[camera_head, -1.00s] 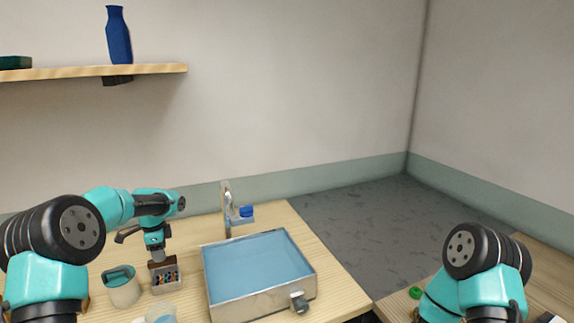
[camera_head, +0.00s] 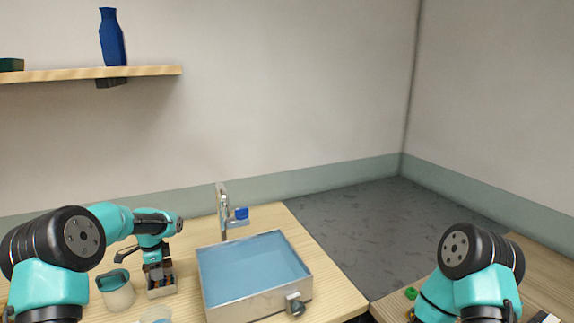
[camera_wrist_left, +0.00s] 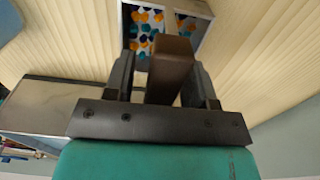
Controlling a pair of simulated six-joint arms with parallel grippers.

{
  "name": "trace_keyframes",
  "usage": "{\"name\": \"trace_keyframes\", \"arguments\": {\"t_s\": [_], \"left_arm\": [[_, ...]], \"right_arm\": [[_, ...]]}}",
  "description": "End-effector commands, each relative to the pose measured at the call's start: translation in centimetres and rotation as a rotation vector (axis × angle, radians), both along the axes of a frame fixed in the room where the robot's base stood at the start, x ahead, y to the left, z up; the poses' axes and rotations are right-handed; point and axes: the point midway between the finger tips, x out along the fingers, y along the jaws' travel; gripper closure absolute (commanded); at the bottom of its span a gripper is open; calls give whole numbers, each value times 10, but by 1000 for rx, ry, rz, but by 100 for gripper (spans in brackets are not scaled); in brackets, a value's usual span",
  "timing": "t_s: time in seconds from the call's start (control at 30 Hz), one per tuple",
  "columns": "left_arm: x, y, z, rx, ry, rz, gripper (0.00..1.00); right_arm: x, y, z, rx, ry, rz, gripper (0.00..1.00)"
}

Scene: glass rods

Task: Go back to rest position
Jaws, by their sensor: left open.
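My left gripper (camera_head: 155,262) is at the small caddy (camera_head: 162,292) on the left of the table. In the left wrist view its two fingers (camera_wrist_left: 160,80) are apart, with a brown upright block (camera_wrist_left: 171,62) between them. Whether they touch the block cannot be told. The caddy's compartments (camera_wrist_left: 143,22) hold several orange, blue and green pieces. My right arm shows at the lower right of the head view, but its gripper is out of view.
A white cup with a teal rim (camera_head: 117,290) stands left of the caddy. A metal basin of blue water (camera_head: 258,302) is to its right, with a tap (camera_head: 223,212) behind. A clear vessel (camera_head: 156,315) stands in front. A shelf holds a blue bottle (camera_head: 112,38).

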Motion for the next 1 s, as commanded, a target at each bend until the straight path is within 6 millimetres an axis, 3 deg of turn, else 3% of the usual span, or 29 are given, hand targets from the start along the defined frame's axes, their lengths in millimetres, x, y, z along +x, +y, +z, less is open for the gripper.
{"name": "trace_keyframes", "arguments": {"t_s": [0.27, 0.87, 1.0], "left_arm": [[1, 0, 27, 1, -3, 1, 49], [0, 0, 120, 1, -3, 1, 49], [0, 0, 100, 0, 4, 0, 49]], "right_arm": [[0, 0, 0, 0, 0, 0, 19], [0, 0, 0, 0, 0, 0, 19], [0, 0, 0, 0, 0, 0, 19]]}}
